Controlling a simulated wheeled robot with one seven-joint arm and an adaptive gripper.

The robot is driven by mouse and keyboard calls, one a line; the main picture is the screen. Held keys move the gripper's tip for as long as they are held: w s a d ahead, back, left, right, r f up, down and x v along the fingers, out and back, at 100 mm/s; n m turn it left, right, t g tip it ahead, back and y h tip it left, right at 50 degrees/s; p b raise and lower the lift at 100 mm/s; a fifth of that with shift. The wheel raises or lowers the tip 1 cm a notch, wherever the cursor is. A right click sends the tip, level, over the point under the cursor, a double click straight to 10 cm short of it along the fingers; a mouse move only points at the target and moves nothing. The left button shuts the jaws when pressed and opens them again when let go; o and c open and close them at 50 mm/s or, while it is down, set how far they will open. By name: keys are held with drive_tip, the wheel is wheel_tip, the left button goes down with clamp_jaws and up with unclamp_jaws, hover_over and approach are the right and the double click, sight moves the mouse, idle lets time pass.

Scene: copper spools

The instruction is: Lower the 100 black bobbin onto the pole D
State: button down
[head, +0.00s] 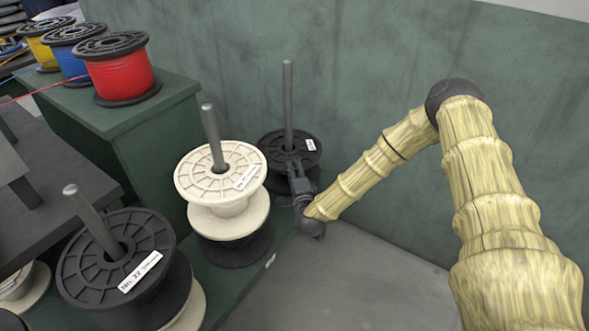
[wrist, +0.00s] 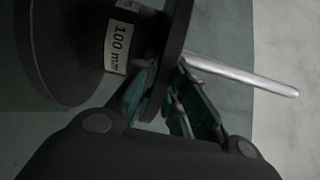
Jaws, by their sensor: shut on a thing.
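The 100 black bobbin (head: 272,146) is around the rearmost grey pole (head: 287,95) in the head view, and the pole rises well above its upper flange. My gripper (head: 297,168) is at the bobbin's near right side. In the wrist view my gripper (wrist: 166,78) is shut on the rim of one flange, a finger on each face. The bobbin (wrist: 75,45) shows a "100 mm" label there, and the pole (wrist: 245,75) sticks out past the gripped flange. No letter D is visible. The bobbin's underside is hidden, so I cannot tell whether it rests on anything.
A cream bobbin (head: 207,172) sits on the middle pole (head: 212,135), above a black one. A black bobbin (head: 85,270) is on the nearest pole (head: 90,220). Red (head: 120,76), blue (head: 72,58) and yellow spools stand on a green ledge. A green wall (head: 370,60) is behind.

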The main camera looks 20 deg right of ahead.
drive_tip(key=shift+f+b, duration=1.2)
drive_tip(key=shift+f, duration=0.7)
drive_tip(key=shift+f+b, duration=0.35)
drive_tip(key=shift+f, duration=0.1)
drive_tip(key=c, duration=1.4)
unclamp_jaws()
drive_tip(key=shift+s, duration=0.1)
drive_tip(key=shift+f, duration=0.1)
drive_tip(key=s, duration=0.4)
drive_tip(key=s+a, duration=0.1)
drive_tip(key=s, duration=0.7)
drive_tip(key=shift+a, duration=0.25)
drive_tip(key=shift+f, duration=0.1)
